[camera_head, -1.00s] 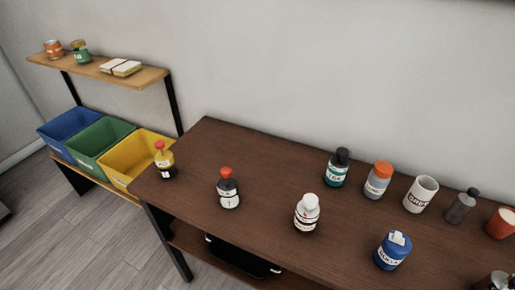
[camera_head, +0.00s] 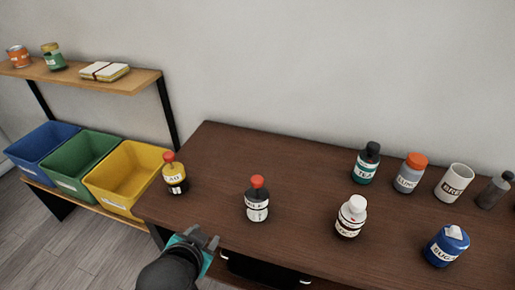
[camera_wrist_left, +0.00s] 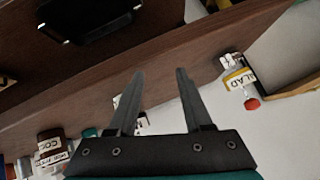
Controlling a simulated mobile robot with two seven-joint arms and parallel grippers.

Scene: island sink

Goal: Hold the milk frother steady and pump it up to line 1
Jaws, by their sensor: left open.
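No label clearly reads as the milk frother. A small dark bottle with a red knob on top (camera_head: 257,200) stands upright near the table's front edge; its label is hard to read. A similar red-knobbed bottle with a yellow band (camera_head: 175,175) stands at the table's left end and also shows in the left wrist view (camera_wrist_left: 240,80). My left gripper (camera_head: 206,238) is open and empty, in front of the table's front edge, apart from both bottles. In the left wrist view its fingers (camera_wrist_left: 158,85) are spread, partly hiding a white-labelled item behind them. My right gripper is out of view.
A white-capped bottle (camera_head: 351,216) and a blue container (camera_head: 447,245) stand to the right. A teal bottle (camera_head: 367,163), an orange-capped jar (camera_head: 410,173) and a white mug (camera_head: 454,183) stand behind. Colored bins, including a yellow one (camera_head: 127,176), sit left of the table. The table's back left is clear.

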